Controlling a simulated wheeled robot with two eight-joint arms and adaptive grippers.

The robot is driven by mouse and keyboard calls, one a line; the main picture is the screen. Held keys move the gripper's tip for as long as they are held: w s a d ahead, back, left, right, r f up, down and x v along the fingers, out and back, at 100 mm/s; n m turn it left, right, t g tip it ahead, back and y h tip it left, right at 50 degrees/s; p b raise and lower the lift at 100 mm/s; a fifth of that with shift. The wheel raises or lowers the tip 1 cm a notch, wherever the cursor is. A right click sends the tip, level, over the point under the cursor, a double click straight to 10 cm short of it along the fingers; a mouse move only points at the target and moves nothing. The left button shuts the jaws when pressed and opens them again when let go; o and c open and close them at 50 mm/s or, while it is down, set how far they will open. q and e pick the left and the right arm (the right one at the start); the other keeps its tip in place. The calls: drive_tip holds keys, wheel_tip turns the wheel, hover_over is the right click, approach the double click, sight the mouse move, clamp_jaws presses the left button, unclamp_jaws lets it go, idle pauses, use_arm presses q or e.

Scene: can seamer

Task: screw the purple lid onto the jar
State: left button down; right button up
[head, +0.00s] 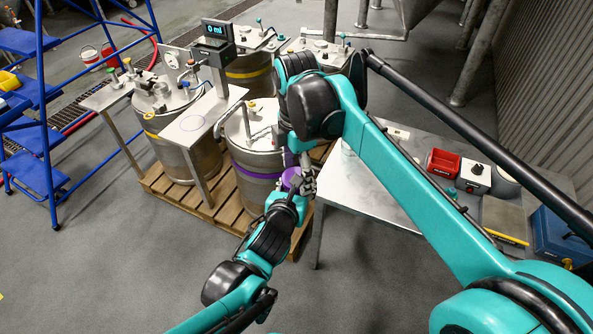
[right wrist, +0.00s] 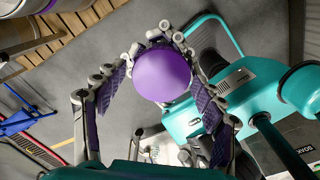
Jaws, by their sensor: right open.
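The purple lid (head: 291,179) shows in the head view where my two grippers meet in the air. In the right wrist view the lid (right wrist: 162,76) is a smooth round disc facing the camera. My right gripper (right wrist: 160,88) is open, with its purple-padded fingers apart on either side of the lid; in the head view it (head: 308,181) is partly hidden by its arm. My left gripper (head: 286,197) is on the far side of the lid as seen from the right wrist. It holds the jar, which is hidden beneath the lid, so its fit cannot be seen.
Steel drums (head: 181,140) stand on a wooden pallet (head: 175,192) behind the grippers. A steel table (head: 375,195) at right carries a red bin (head: 443,163), a control box (head: 473,178) and a blue case (head: 560,238). Blue steps (head: 45,150) stand at left. The front floor is clear.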

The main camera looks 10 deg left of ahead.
drive_tip(key=shift+s+r, duration=0.1)
drive_tip(key=shift+r, duration=2.2)
drive_tip(key=shift+r+n, duration=1.7)
drive_tip(key=shift+n, duration=0.1)
drive_tip(key=shift+c, duration=0.5)
drive_tip(key=shift+f, duration=0.1)
drive_tip(key=shift+f, duration=3.95)
drive_tip(key=shift+c, duration=0.3)
